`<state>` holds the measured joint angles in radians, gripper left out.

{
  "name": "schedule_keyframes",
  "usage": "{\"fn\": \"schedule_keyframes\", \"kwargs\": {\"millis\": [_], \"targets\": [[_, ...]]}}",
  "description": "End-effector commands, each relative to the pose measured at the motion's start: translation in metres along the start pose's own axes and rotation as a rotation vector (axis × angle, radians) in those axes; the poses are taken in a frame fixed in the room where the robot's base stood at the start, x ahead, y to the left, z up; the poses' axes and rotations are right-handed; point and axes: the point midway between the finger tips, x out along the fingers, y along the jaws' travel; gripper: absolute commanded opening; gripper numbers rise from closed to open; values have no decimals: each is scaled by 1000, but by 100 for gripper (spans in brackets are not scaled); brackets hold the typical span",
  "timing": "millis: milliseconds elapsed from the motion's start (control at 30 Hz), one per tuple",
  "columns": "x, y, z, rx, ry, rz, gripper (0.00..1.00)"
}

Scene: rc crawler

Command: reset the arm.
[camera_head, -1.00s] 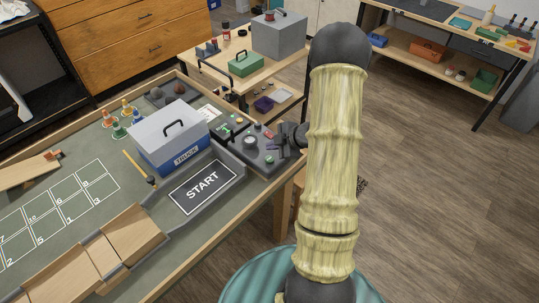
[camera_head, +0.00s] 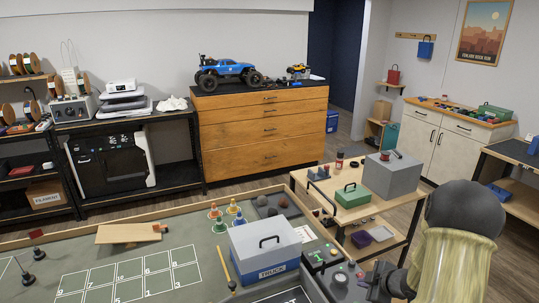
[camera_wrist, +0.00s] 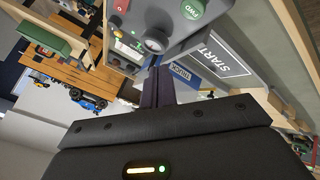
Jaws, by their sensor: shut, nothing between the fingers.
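My arm (camera_head: 452,262) shows at the lower right of the head view, with a dark rounded joint above a pale yellow, bamboo-like link. My gripper (camera_head: 374,282) is partly visible at the bottom, beside the control panel (camera_head: 327,262) at the right end of the course table. In the wrist view my gripper (camera_wrist: 160,84) has its dark fingers together, with nothing between them. The control panel (camera_wrist: 155,20), with a round knob and a green FWD button, lies beyond the fingertips. I cannot tell the exact gap between them.
The course table (camera_head: 125,249) holds a TRUCK box (camera_head: 265,245), cones and a wooden ramp (camera_head: 130,233). A wooden cart (camera_head: 330,205) with a green case and grey box stands behind my arm. A blue crawler (camera_head: 229,73) sits on the drawer cabinet (camera_head: 262,135).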

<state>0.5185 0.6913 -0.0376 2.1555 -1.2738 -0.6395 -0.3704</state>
Motion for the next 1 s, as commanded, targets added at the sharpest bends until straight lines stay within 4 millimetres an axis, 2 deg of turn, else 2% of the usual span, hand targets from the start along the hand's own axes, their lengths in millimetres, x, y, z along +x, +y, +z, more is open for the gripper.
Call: {"fn": "schedule_keyframes", "kwargs": {"millis": [33,167,333,467,700,800,900,1000], "targets": [[-6,6,-12,34,-39,19,0],[-27,9,-36,191,-168,66,0],[-61,-8,-68,430,-310,104,0],[-89,-37,-92,629,-398,106,0],[-141,-116,-137,990,-526,30,0],[-155,-141,-149,1086,-558,-8,0],[-160,-152,-153,1131,-574,-27,0],[-161,-154,-154,1138,-578,-30,0]]}}
